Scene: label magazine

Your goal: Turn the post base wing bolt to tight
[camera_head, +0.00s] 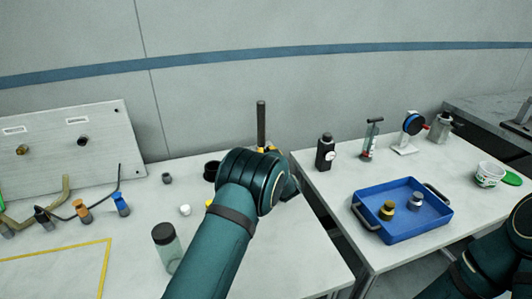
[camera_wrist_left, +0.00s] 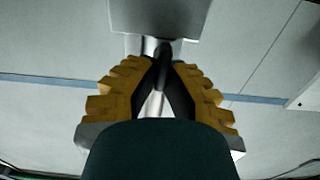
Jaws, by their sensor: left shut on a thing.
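The dark upright post (camera_head: 261,122) stands at the back of the left table in the head view; my left arm hides its base. My left gripper (camera_head: 267,149) shows there only as a little yellow behind my wrist. In the left wrist view its yellow ribbed fingers (camera_wrist_left: 163,72) converge and are shut on a small dark part, apparently the wing bolt (camera_wrist_left: 165,49). The bolt is mostly hidden by the fingertips, so its angle cannot be told. A grey block (camera_wrist_left: 160,17) and a silvery cylinder lie just beyond the fingertips. My right gripper is out of view.
A clear jar with a dark lid (camera_head: 167,246) stands left of my left forearm. A grey panel (camera_head: 65,150) leans at the back left. The right table holds a blue tray (camera_head: 414,229), a black bottle (camera_head: 325,152) and a white tub (camera_head: 489,174). A gap separates the tables.

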